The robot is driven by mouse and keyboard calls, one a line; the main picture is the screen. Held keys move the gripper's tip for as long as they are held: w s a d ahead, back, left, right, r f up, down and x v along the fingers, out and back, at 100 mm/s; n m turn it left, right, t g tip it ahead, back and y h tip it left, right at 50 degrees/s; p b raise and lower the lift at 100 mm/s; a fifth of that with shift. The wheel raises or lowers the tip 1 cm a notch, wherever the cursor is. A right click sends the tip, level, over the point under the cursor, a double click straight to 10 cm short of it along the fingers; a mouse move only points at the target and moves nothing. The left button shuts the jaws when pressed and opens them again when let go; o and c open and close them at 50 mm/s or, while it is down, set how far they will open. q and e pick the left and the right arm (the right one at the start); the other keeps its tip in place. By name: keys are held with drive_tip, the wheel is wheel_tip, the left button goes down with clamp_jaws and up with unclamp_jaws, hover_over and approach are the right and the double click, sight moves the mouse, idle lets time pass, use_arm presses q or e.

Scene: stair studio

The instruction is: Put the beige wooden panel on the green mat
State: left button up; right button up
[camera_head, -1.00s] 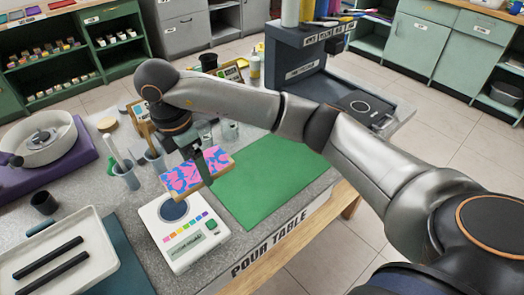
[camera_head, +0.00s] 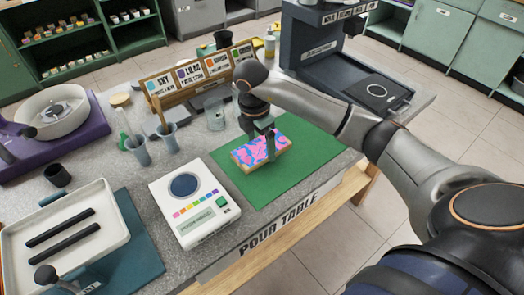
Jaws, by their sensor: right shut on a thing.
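The panel (camera_head: 269,148) is a small rectangular board with a pink, blue and purple patterned top and beige wooden edges. My right gripper (camera_head: 267,146) is shut on it, with its fingers pointing down at the panel's middle. The panel is over the green mat (camera_head: 296,175), near the mat's left-middle part. It looks level and low; I cannot tell whether it touches the mat. The green mat lies flat on the grey table, partly hidden by the panel and my right arm. My left gripper is not in view.
A white scale (camera_head: 190,235) stands left of the mat. Cups (camera_head: 170,137), a beaker (camera_head: 216,116) and a wooden label rack (camera_head: 165,85) stand behind. A dark machine (camera_head: 310,45) is at the back right. A white tray (camera_head: 112,215) is at left. The mat's front part is clear.

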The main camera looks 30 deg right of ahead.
sight(261, 148)
wheel_tip(261, 148, down, 3)
drive_tip(key=shift+d+r, duration=0.15)
drive_tip(key=shift+r, duration=0.05)
drive_tip(key=shift+f, duration=0.35)
drive_tip(key=shift+f, duration=0.1)
drive_tip(key=o, duration=1.3)
drive_tip(key=shift+r, duration=0.2)
drive_tip(key=r, duration=0.3)
drive_tip(key=a+r, duration=0.1)
drive_tip(key=r, duration=0.6)
drive_tip(key=shift+a+r+p, duration=0.15)
drive_tip(key=shift+r+p, duration=0.1)
drive_tip(key=shift+p, duration=0.15)
drive_tip(key=shift+a+r, duration=0.1)
drive_tip(key=shift+r, duration=0.55)
